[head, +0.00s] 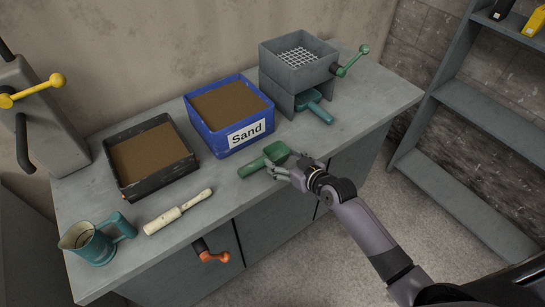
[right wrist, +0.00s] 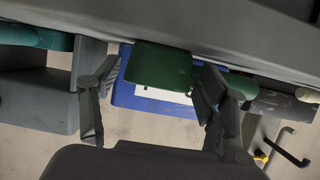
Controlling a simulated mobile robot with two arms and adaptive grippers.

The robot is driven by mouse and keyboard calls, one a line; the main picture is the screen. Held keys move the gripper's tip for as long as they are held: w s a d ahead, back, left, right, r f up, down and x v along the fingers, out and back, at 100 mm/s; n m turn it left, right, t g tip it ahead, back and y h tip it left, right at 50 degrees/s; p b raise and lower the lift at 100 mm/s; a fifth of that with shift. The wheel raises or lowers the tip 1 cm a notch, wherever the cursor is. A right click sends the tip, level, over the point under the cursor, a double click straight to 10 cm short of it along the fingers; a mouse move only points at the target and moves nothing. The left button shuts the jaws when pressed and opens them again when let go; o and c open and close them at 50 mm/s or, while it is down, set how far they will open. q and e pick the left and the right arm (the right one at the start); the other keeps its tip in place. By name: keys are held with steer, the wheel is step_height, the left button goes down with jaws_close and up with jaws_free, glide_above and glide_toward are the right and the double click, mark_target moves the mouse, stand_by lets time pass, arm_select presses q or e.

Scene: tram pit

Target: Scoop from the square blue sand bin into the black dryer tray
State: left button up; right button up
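The square blue sand bin (head: 243,136), labelled "Sand", stands on the bench and is full of brown sand. It also shows in the right wrist view (right wrist: 123,92). The black dryer tray (head: 155,185) lies left of it and holds a level brown layer. A green scoop (head: 263,160) lies on the bench in front of the bin. My right gripper (head: 276,172) is beside the scoop's right end. In the right wrist view the fingers are spread, with the green scoop (right wrist: 160,66) beyond and between them; contact cannot be told. My left gripper is out of view.
A grey sieve box (head: 297,73) with a green crank and a teal scoop (head: 314,107) stands right of the bin. An orange handle (head: 211,253) juts from the bench front.

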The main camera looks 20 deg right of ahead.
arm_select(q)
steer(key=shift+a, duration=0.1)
arm_select(e)
steer(key=c, duration=0.7)
steer(key=shift+c, duration=0.2)
steer(key=shift+r, duration=0.1)
